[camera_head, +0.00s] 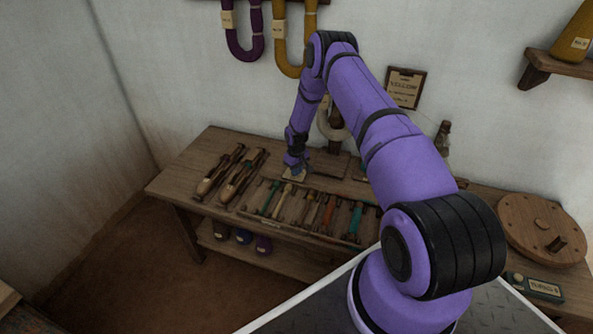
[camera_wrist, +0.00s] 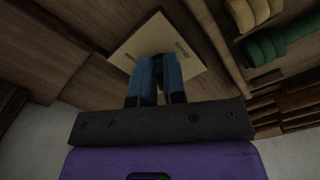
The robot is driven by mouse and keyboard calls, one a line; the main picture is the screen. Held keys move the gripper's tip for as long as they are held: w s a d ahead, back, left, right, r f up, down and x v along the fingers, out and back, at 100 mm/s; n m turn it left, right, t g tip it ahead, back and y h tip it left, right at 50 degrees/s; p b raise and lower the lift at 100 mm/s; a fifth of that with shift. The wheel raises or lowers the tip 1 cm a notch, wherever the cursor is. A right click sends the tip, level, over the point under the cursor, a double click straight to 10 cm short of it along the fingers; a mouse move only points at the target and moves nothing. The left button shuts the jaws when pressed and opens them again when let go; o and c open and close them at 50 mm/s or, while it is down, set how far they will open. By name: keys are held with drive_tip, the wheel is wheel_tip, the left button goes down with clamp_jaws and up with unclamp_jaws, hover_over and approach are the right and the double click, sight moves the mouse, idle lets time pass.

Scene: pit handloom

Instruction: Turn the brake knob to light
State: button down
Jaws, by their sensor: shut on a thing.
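A pale square plate (camera_wrist: 140,42) with small dark lettering lies on the wooden bench; the lettering is too small to read. My gripper (camera_wrist: 158,66) is over the middle of this plate, its blue fingers close together and shut on the brake knob, which the fingers almost wholly hide. Which way the knob points cannot be told. In the head view my gripper (camera_head: 295,163) reaches down to the plate (camera_head: 295,175) at the back of the bench (camera_head: 190,172).
Right in front of the plate is a wooden tray (camera_head: 280,226) with several coloured bobbins. Two wooden shuttles (camera_head: 240,176) lie to the left. A round wooden disc (camera_head: 520,222) stands at the far right. Yarn hanks (camera_head: 253,30) and a framed notice (camera_head: 404,88) hang on the wall.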

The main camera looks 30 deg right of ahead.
drive_tip(key=shift+m, duration=0.3)
drive_tip(key=m, duration=0.5)
drive_tip(key=shift+a+m, duration=0.3)
drive_tip(key=shift+a, duration=0.05)
drive_tip(key=m, duration=0.5)
drive_tip(key=shift+w+a, duration=0.2)
drive_tip(key=shift+w, duration=0.05)
drive_tip(key=shift+m, duration=0.3)
drive_tip(key=c, duration=1.2)
unclamp_jaws()
drive_tip(key=shift+r, duration=0.15)
wheel_tip(320, 180, up, 10)
drive_tip(key=shift+r, duration=0.25)
